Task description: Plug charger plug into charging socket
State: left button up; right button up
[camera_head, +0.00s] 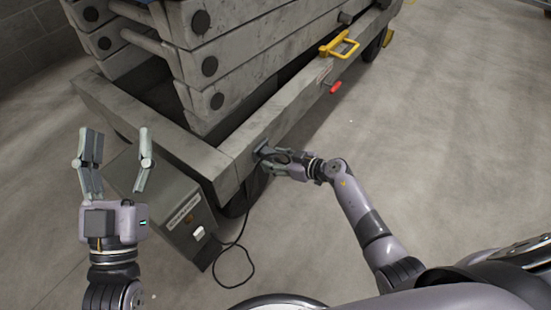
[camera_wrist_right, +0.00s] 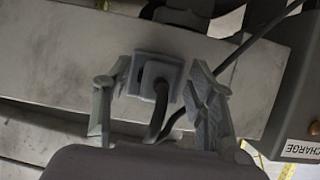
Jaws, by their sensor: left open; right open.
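The grey square charging socket (camera_wrist_right: 143,62) is on the side beam of the lift, and it shows in the head view (camera_head: 261,147) near the beam's corner. The dark charger plug (camera_wrist_right: 157,72) sits in the socket's opening, with its black cable (camera_wrist_right: 160,118) bending away; how deep it sits I cannot tell. My right gripper (camera_head: 270,160) is at the socket. In the wrist view its open fingers (camera_wrist_right: 160,80) stand on either side of the plug, apart from it. My left gripper (camera_head: 114,148) is open and empty, raised at the left.
A grey charger box (camera_head: 160,215) stands on the floor beside the lift, with the cable (camera_head: 250,265) looping on the floor. The lift's beam (camera_head: 245,150) carries a yellow handle (camera_head: 338,46) and a red handle (camera_head: 335,87). The floor at right is clear.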

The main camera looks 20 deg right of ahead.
jog(key=v, duration=1.2)
jog(key=shift+r, duration=0.1)
